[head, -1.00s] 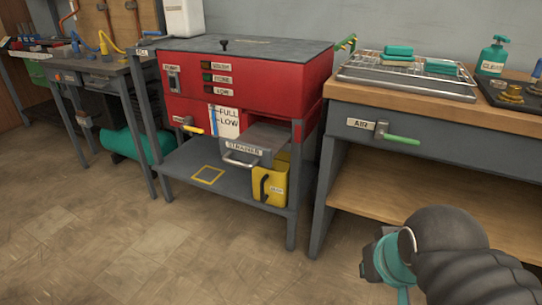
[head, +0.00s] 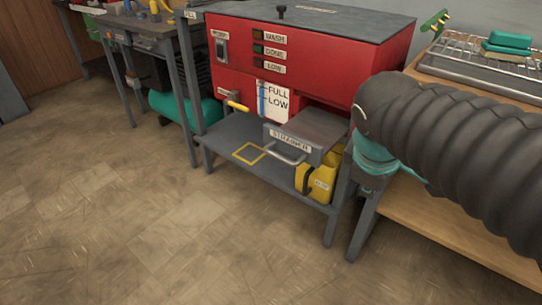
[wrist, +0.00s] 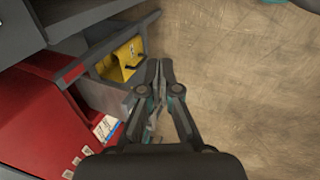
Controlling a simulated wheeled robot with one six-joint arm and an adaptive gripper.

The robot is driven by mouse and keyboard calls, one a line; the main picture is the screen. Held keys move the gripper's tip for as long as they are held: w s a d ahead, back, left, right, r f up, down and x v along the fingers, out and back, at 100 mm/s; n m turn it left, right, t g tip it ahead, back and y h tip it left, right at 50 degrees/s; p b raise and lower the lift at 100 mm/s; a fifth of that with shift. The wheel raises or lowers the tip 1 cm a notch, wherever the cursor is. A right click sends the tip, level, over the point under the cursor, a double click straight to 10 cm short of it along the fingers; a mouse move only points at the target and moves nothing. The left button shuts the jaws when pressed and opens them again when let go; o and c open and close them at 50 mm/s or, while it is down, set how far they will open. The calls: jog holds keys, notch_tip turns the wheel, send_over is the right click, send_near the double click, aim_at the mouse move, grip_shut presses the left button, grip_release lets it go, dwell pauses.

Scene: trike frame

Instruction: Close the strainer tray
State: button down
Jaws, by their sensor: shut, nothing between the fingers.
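The strainer tray (head: 310,135) is a grey drawer with a STRAINER label and a bar handle. In the head view it sticks out from under the front of the red washer (head: 300,62), above the lower shelf. My gripper (wrist: 160,68) shows in the wrist view with its dark fingertips together and nothing between them. In the head view my thick black arm hides the gripper. In the wrist view the washer (wrist: 45,125) is at the left.
A yellow container (head: 318,183) stands on the grey lower shelf (head: 230,150), below the tray. A yellow-handled valve (head: 237,106) is left of the tray. The wooden bench (head: 440,218) is at the right, behind my arm. The floor in front is clear.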

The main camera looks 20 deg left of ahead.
jog(key=w+a+n+t+h, duration=0.25)
jog(key=a+n, duration=1.45)
jog(key=a, duration=0.9)
jog(key=w+d+f+b, duration=0.1)
jog(key=w+d+f, duration=0.3)
jog(key=w+f, duration=0.4)
jog(key=shift+w+y, duration=0.45)
jog(key=shift+w, duration=0.55)
